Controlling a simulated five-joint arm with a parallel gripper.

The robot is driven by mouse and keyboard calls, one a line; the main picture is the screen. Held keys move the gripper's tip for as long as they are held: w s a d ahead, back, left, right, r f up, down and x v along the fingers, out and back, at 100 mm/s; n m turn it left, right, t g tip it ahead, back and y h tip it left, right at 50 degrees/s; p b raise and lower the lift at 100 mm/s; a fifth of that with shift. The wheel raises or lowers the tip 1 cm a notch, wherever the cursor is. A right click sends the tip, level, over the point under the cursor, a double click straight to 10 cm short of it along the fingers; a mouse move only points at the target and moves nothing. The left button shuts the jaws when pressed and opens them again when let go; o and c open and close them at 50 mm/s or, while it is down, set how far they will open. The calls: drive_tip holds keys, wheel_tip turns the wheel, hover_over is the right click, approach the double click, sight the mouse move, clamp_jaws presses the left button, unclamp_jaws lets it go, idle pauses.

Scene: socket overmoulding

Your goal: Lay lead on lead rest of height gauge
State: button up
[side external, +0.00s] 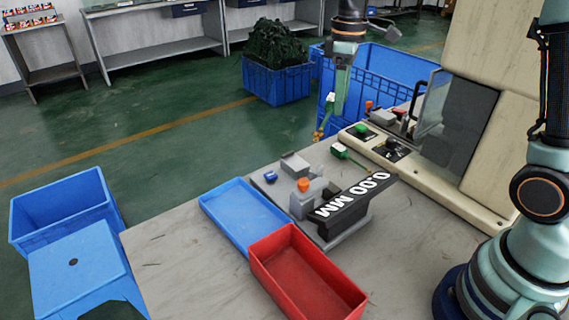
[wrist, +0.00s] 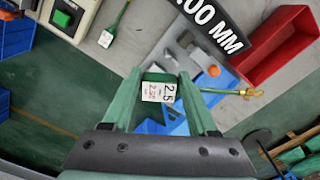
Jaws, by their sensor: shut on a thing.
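My gripper (side external: 336,104) hangs in the air beyond the back of the bench top, away from the gauge. In the wrist view my gripper (wrist: 160,78) is shut on the green body of a lead (wrist: 158,92) with a white "25" label. Its thin brass end sticks out to the right, past the finger. The height gauge (side external: 340,212) stands on the bench, its black display reading 0.00 MM. It has an orange button (side external: 304,184) and a grey block (side external: 294,164) beside it. I cannot tell which part is the lead rest.
A second green lead (side external: 340,150) lies by the cream machine (side external: 430,178) with green and black buttons. A blue tray (side external: 222,204) and a red bin (side external: 258,270) sit in front of the gauge. Blue crates (side external: 375,62) stand on the floor behind. The bench's left front is clear.

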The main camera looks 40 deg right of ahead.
drive_tip(key=s+a+m, duration=0.3)
drive_tip(key=s+m, duration=0.3)
drive_tip(key=n, duration=1.3)
hover_over(349, 262)
wheel_tip(349, 262, down, 2)
wheel_tip(349, 262, down, 16)
drive_tip(key=shift+s+r, duration=0.1)
drive_tip(key=shift+r, duration=0.1)
drive_tip(key=shift+f, duration=2.2)
drive_tip(key=shift+f, duration=0.1)
drive_tip(key=o, duration=1.1)
